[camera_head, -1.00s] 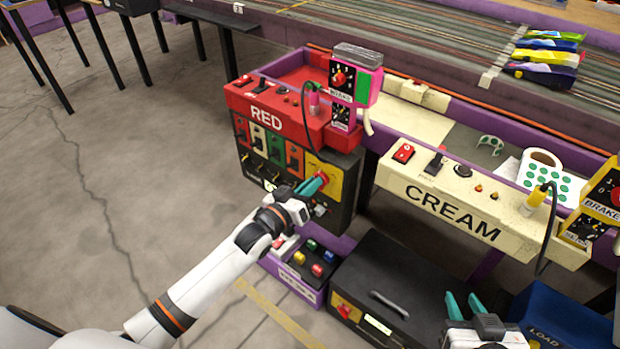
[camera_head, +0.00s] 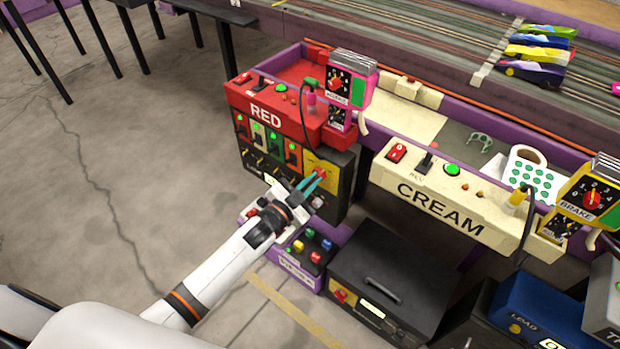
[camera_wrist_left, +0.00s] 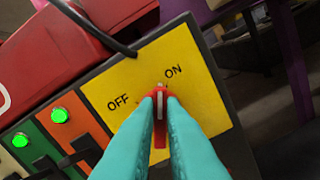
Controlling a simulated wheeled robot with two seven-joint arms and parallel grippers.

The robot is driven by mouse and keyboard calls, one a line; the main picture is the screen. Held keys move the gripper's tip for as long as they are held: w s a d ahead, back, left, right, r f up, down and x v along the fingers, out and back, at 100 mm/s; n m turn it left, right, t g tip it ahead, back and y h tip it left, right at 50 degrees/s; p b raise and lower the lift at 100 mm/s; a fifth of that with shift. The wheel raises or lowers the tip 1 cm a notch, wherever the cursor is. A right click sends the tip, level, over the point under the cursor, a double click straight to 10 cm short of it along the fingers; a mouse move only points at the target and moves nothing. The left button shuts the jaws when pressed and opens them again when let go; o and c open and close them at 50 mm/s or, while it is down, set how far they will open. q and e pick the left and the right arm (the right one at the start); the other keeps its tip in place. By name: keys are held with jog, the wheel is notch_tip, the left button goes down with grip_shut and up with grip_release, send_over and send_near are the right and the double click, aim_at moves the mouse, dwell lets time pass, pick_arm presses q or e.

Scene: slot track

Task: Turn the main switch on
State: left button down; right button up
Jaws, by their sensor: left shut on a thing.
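The main switch is a red rotary knob (camera_wrist_left: 160,115) on a yellow plate (camera_wrist_left: 207,97) marked OFF and ON. In the left wrist view its white line points up, near the ON word. My left gripper (camera_wrist_left: 161,103) has its teal fingers shut on the knob, one on each side. In the head view the yellow plate (camera_head: 312,162) is at the right end of the black panel under the red RED box (camera_head: 270,112), with my left gripper (camera_head: 313,182) at it. My right gripper is not in view.
Green lamps glow on the panel (camera_wrist_left: 60,115), the RED box and the CREAM console (camera_head: 440,205). A purple button box (camera_head: 300,273) and a black case (camera_head: 385,275) stand below. A blue box (camera_head: 545,310) is at the lower right.

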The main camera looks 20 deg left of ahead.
pick_arm(q)
jog(key=shift+d+f+m, duration=0.1)
jog(key=shift+m, duration=1.4)
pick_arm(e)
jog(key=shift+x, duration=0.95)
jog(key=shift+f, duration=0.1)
pick_arm(q)
jog(key=c, duration=1.5)
grip_release()
jog(key=shift+s, duration=0.1)
